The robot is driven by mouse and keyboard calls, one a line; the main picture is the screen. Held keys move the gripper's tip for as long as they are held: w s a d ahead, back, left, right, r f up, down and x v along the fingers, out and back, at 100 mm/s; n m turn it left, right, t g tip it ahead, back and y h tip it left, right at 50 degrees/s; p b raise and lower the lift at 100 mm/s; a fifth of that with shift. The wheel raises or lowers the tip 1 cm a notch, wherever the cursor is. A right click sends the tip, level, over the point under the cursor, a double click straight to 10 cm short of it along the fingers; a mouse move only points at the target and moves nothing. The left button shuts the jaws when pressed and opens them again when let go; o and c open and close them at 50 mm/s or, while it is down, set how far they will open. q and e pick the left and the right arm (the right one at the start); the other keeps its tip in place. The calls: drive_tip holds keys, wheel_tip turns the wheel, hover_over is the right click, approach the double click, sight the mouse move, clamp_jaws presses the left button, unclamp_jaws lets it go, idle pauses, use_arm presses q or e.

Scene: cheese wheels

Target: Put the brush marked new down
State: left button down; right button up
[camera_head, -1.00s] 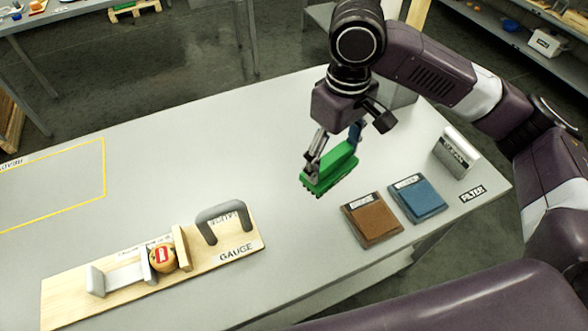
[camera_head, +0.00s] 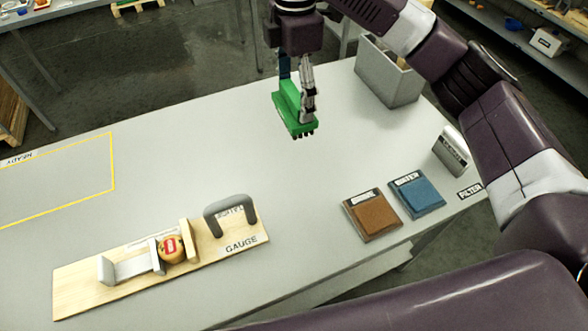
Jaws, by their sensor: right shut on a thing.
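A green brush (camera_head: 290,108) with dark bristles pointing down is in the camera_head view, above the far middle of the grey table (camera_head: 210,165). My right gripper (camera_head: 298,98) is shut on it and holds it. No marking on the brush can be read from here. I cannot tell exactly how high the bristles are over the table. My left gripper is not in view.
A wooden gauge board (camera_head: 80,288) with a small round cheese (camera_head: 172,249) lies at the front left. A brown pad (camera_head: 373,216) and a blue pad (camera_head: 417,195) lie at the right. A grey bin (camera_head: 388,78) stands at the far right. A yellow outlined area (camera_head: 113,160) at left is empty.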

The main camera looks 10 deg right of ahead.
wheel_tip(320, 180, down, 19)
drive_tip(key=p, duration=0.4)
drive_tip(key=shift+f, duration=0.45)
drive_tip(key=shift+f, duration=0.1)
drive_tip(key=o, duration=1.1)
